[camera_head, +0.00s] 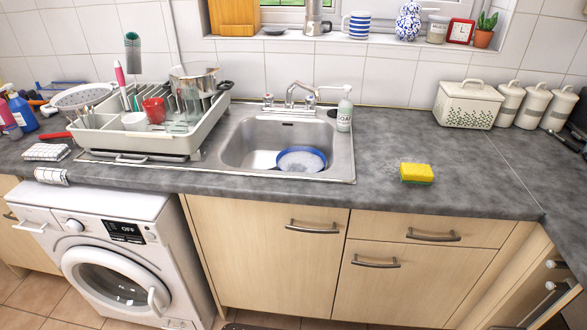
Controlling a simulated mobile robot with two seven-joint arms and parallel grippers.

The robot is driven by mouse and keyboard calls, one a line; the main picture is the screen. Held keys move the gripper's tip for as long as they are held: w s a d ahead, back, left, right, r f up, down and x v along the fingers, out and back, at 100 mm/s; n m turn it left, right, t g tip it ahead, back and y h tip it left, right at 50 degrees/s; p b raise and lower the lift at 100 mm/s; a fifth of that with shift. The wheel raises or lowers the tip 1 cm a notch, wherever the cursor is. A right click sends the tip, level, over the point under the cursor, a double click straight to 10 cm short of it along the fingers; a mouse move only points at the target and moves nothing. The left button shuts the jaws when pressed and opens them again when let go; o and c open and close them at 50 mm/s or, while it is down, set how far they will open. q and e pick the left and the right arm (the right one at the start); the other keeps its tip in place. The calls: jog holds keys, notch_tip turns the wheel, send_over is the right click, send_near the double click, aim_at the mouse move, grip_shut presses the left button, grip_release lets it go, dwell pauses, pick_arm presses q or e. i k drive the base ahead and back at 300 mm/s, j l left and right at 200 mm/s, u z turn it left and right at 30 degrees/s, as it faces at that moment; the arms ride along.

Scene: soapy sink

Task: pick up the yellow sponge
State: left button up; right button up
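The yellow sponge (416,172) lies flat on the grey countertop (470,190), to the right of the sink. It is a small block with a yellow top and a darker, greenish lower edge. Nothing touches it or covers it. Neither of my grippers shows in the head view.
The sink (338,165) left of the sponge holds a blue-rimmed plate (301,159) in suds. A soap dispenser (344,112) stands at its back right corner. A full dish rack (140,140) stands at left. A bread bin (467,104) and canisters (533,106) stand at back right. Counter around the sponge is clear.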

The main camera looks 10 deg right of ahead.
aim_at(410, 174)
jog(key=z, duration=1.25)
